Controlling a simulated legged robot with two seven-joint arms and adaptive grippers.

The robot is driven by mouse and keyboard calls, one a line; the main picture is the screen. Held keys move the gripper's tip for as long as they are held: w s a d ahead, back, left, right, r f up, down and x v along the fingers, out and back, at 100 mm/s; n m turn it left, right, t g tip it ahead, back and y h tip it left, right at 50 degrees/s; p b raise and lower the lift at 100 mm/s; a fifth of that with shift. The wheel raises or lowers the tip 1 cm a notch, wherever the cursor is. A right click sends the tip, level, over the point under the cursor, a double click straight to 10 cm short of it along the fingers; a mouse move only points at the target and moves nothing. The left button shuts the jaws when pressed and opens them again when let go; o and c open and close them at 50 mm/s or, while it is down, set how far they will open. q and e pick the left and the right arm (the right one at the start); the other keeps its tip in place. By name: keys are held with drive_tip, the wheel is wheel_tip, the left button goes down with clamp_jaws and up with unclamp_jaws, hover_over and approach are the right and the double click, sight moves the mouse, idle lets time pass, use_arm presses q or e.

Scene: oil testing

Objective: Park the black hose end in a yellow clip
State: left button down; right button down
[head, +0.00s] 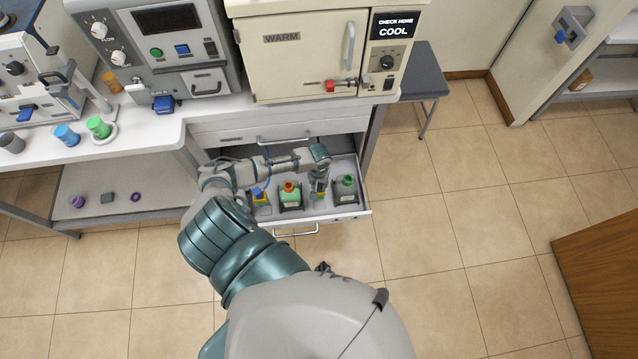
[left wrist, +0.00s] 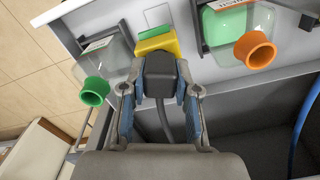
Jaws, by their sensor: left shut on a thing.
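My left gripper (head: 319,186) is over the open drawer, between two bottles. In the left wrist view the gripper (left wrist: 160,88) is shut on the black hose end (left wrist: 160,72), with a dark hose trailing from it. A yellow clip (left wrist: 156,41) is right at the far end of the hose end. They look to be touching or nearly so; I cannot tell whether the hose end is seated in it. Another yellow clip (head: 260,196) shows further left in the drawer, beside a blue hose. My right gripper is not in view.
The drawer (head: 362,212) holds a bottle with a green mouth (head: 347,183) and one with an orange mouth (head: 290,190), one on each side of the gripper. A blue hose (left wrist: 303,120) runs at the wrist view's right edge. The beige oven (head: 305,60) stands above.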

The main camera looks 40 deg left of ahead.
use_arm(q)
drive_tip(key=c, duration=0.8)
unclamp_jaws()
wheel_tip(320, 180, up, 12)
drive_tip(key=shift+f, duration=0.1)
